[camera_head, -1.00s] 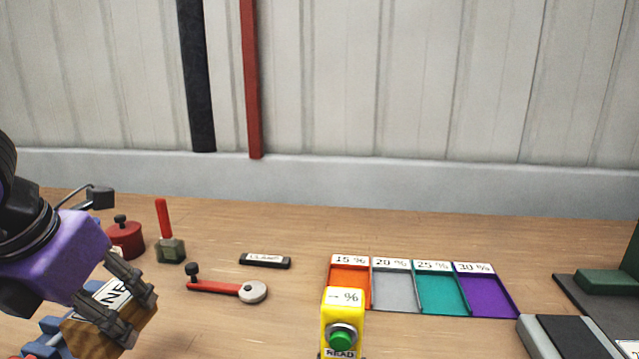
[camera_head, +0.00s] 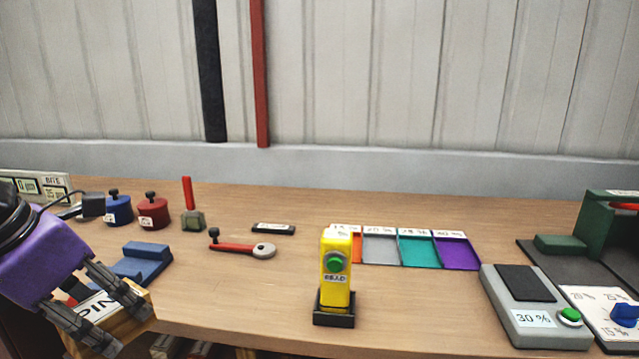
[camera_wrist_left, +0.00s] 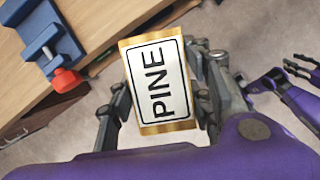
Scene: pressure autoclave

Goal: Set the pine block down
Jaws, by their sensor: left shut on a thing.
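The pine block (camera_head: 97,308) is a wooden block with a white label; the part "PIN" shows in the head view. My left gripper (camera_head: 132,330) is shut on it, with one finger on each side. In the left wrist view the block (camera_wrist_left: 158,85) shows its full "PINE" label, with floor behind it beside the table edge. The block appears raised, near the table's front left edge. A blue cradle-like fixture (camera_head: 148,262) stands on the table just behind it. My right gripper (camera_wrist_left: 285,72) shows small at the right of the wrist view; its opening is unclear.
The wooden table (camera_head: 230,300) has bare room between the block and the yellow meter (camera_head: 336,270). Coloured trays (camera_head: 417,250) and a grey device (camera_head: 525,310) are right.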

